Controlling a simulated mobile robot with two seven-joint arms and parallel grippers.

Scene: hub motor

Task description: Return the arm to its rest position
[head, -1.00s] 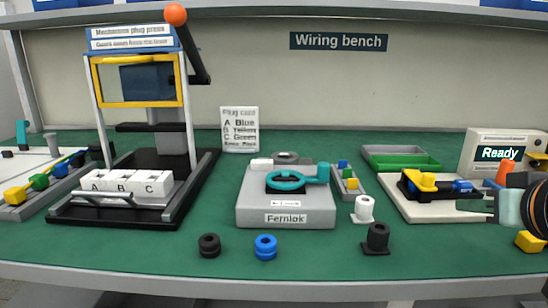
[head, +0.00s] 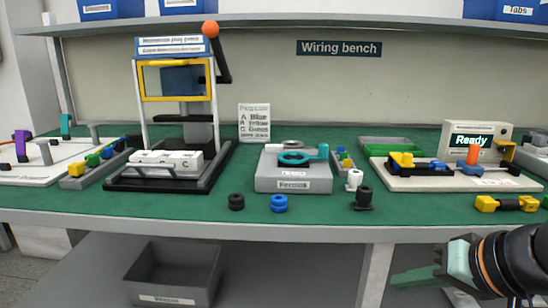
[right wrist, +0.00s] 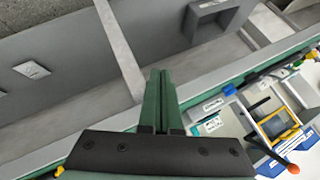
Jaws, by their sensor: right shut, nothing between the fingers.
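My right gripper (head: 418,277) is at the lower right of the head view, in front of and below the bench's front edge. Its green fingers are together with nothing between them. They also show in the right wrist view (right wrist: 161,100), clear of the bench. My right arm comes in from the right edge of the head view. My left gripper is not in view.
The green bench (head: 330,219) carries a plug press (head: 179,90), a grey Fernlok fixture (head: 293,178), black (head: 236,202) and blue (head: 279,203) rings, and a tester reading Ready (head: 474,143). A grey bin (head: 172,275) stands below the bench.

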